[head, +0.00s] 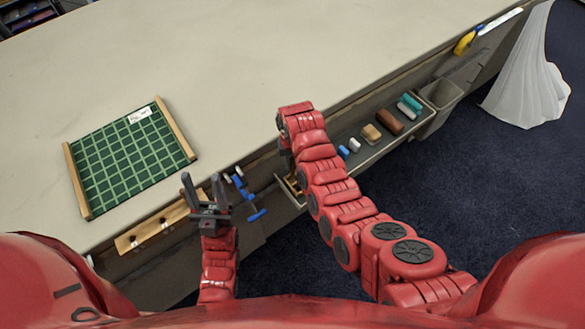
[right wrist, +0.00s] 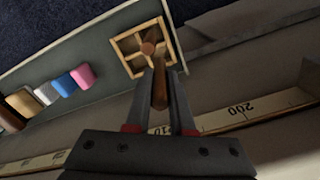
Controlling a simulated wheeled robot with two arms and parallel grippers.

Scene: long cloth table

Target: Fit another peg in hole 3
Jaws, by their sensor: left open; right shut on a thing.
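My right gripper (right wrist: 160,76) is shut on a brown wooden peg (right wrist: 160,94) in the right wrist view. The peg sits between the fingertips, over or beside a small divided wooden box (right wrist: 122,45); I cannot tell whether they touch. In the head view my right arm hides this gripper and the peg. A pale wooden rail (head: 150,236) with small dark spots runs along the table's front edge at lower left; its hole numbers are not readable. My left gripper (head: 207,196) is open and empty, at the right part of the rail and covering some of it.
A grey tray (head: 352,168) along the front edge holds several coloured blocks. Blue-handled items (head: 241,187) hang right of my left gripper. A green gridded board (head: 120,150) lies on the table (head: 230,75). A grey bin (head: 440,97) stands beyond the tray. The table's middle is clear.

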